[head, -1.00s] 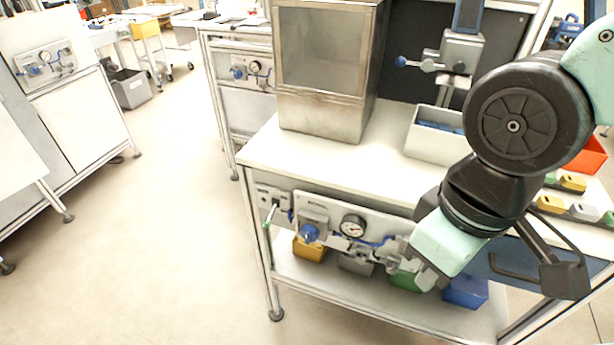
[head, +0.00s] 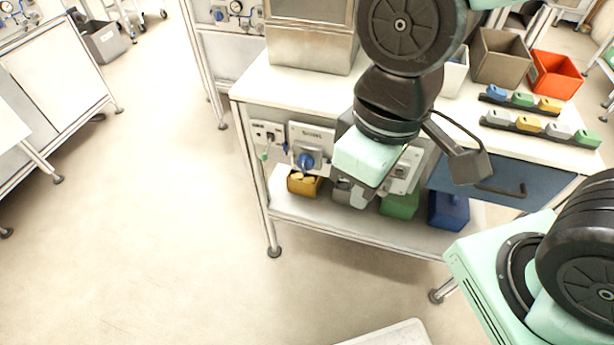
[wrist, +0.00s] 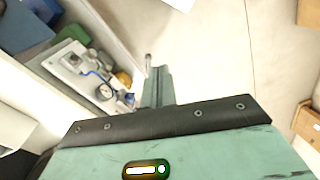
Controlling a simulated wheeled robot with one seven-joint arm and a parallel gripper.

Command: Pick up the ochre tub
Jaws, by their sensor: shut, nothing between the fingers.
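The ochre tub (head: 303,186) stands on the lower shelf (head: 330,222) of the workbench in the head view, at the left end of a row of tubs. It seems to hold some paler yellow things. In the wrist view a small part of the ochre tub (wrist: 124,78) shows beyond the valve panel. My gripper (head: 352,198) points down in front of the bench, right of the ochre tub and apart from it. In the wrist view my gripper (wrist: 158,72) has its fingers together, with nothing between them.
Grey, green (head: 399,204) and blue (head: 448,209) tubs stand right of the ochre one. The valve panel (head: 312,148) hangs above the shelf, and a drawer (head: 480,188) sits at the right. The floor (head: 170,240) left of the bench is clear.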

